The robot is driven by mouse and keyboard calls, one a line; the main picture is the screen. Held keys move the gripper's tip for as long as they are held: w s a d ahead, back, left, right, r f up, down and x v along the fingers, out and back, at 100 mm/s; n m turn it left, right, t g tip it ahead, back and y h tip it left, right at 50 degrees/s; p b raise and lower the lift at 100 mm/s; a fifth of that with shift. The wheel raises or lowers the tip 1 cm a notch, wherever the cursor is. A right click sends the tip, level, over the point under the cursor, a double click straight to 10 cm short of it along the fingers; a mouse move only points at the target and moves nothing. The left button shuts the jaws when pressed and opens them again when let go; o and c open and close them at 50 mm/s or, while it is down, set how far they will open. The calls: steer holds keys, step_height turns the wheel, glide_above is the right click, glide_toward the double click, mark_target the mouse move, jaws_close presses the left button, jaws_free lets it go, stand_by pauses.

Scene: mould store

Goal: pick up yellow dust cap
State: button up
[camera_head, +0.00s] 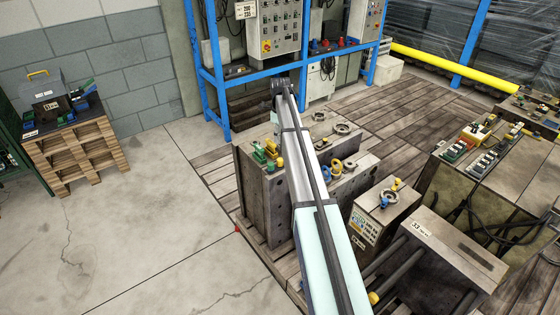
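I cannot tell for certain which thing is the yellow dust cap, as several small yellow parts show in the head view. A small yellow piece (280,162) sits beside green fittings (260,156) on top of the large grey mould block (262,205), close to the left of my arm. A yellow round part (374,298) is on the side of the front mould, right of my arm. Another yellow piece (396,182) stands on a smaller block (386,208). My arm reaches up from the bottom over the large block. No gripper fingers show.
A yellow ring (337,168) and a blue ring (326,172) are on the large block. Blue racking (213,80) stands behind. A wooden pallet stack (75,150) with a grey toolbox is at left. More moulds with dark hoses stand at right. The concrete floor (150,235) at left is clear.

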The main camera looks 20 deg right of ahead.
steer(key=p, duration=0.2)
glide_above(280, 159)
step_height(280, 159, down, 8)
steer(key=shift+s+r, duration=0.1)
steer(key=shift+r, duration=0.05)
steer(key=shift+f+p, duration=1.05)
steer(key=shift+f, duration=1.55)
steer(key=c, duration=0.4)
